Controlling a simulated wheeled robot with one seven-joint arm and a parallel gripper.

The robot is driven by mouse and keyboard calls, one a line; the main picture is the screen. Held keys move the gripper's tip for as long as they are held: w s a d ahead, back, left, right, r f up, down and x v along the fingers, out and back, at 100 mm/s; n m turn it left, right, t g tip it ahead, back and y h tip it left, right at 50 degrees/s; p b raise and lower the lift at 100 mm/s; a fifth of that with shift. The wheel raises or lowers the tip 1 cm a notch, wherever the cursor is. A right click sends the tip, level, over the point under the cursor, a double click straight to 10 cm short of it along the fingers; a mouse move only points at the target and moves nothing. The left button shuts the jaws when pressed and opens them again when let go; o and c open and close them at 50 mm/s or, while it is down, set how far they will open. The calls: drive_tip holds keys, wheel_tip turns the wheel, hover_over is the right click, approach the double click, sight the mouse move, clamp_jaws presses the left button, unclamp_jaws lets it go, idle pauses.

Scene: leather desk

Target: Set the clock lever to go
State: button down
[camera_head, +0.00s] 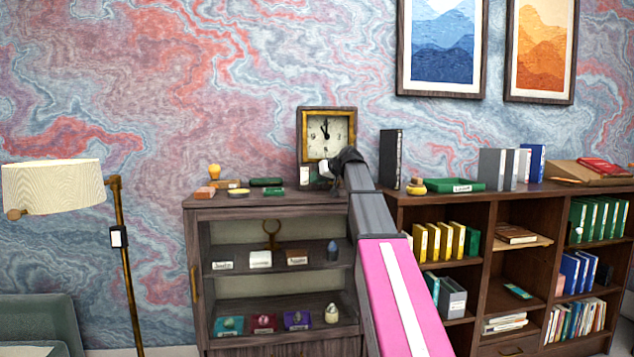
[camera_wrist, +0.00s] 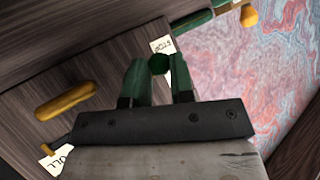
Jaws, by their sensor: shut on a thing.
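The clock (camera_head: 325,135) stands on top of the dark wooden cabinet, with a square frame and a white dial. My gripper (camera_head: 326,172) is at its lower front and hides part of its base. In the wrist view, my gripper (camera_wrist: 158,72) has two green fingers, shut on a small dark green round knob (camera_wrist: 158,64), which I take to be the lever's end. The rest of the lever is hidden. A white label (camera_wrist: 161,46) lies just beyond the knob; its lettering is too small to read surely.
A yellow handle-like bar (camera_wrist: 66,100) is on the wood left of my gripper, with a partly hidden label (camera_wrist: 58,160) below it. Small items, including a dark green block (camera_head: 266,182), stand left of the clock. A black binder (camera_head: 390,158) stands to its right.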

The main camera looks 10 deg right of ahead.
drive_tip(key=r+g, duration=0.1)
drive_tip(key=m+g, duration=0.1)
drive_tip(key=g, duration=0.1)
drive_tip(key=r+m+g, duration=0.1)
drive_tip(key=shift+w+r+g+h, duration=0.3)
drive_tip(key=shift+w+r+g, duration=0.05)
drive_tip(key=shift+g, duration=0.05)
idle(0.5)
drive_tip(key=c, duration=1)
unclamp_jaws()
drive_tip(key=shift+d+r, duration=0.1)
drive_tip(key=v, duration=1)
drive_tip(key=shift+d+r, duration=0.2)
drive_tip(key=shift+r, duration=0.05)
